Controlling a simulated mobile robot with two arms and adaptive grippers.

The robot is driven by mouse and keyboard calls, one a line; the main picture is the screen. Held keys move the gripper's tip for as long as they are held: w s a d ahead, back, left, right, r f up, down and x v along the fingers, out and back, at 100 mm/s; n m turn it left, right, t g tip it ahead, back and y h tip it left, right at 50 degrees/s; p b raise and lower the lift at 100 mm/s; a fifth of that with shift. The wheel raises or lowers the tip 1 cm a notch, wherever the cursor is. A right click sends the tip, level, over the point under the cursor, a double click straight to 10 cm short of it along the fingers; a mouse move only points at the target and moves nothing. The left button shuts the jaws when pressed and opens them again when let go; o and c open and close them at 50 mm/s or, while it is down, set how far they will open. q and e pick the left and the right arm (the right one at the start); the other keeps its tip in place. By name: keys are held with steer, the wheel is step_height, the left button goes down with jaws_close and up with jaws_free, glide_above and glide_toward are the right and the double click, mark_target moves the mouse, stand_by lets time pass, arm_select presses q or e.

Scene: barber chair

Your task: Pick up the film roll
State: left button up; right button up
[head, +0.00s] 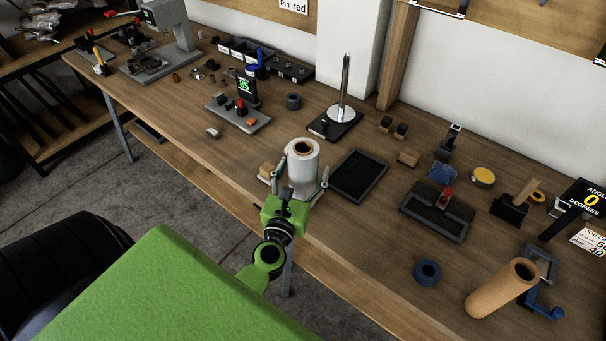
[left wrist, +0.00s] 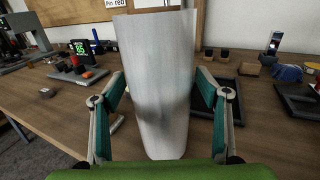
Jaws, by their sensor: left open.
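The film roll (head: 302,167) is a white, translucent cylinder with a brown core, standing upright near the front edge of the workbench. It fills the middle of the left wrist view (left wrist: 157,85). My left gripper (head: 300,180) is open, with one finger on each side of the roll. In the left wrist view, the fingers of my left gripper (left wrist: 160,76) flank the roll with a small gap visible low on each side. I cannot tell whether the tips touch it. The roll's base is partly hidden by the gripper. My right gripper is not in view.
A black tray (head: 358,174) lies just right of the roll, and a small wooden block (head: 267,171) sits at its left. A steel post on a black base (head: 340,118) stands behind. The bench's front edge is close.

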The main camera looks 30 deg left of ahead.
arm_select(q)
steer(key=c, duration=1.7)
steer(key=shift+r, duration=0.1)
steer(key=shift+r, duration=0.1)
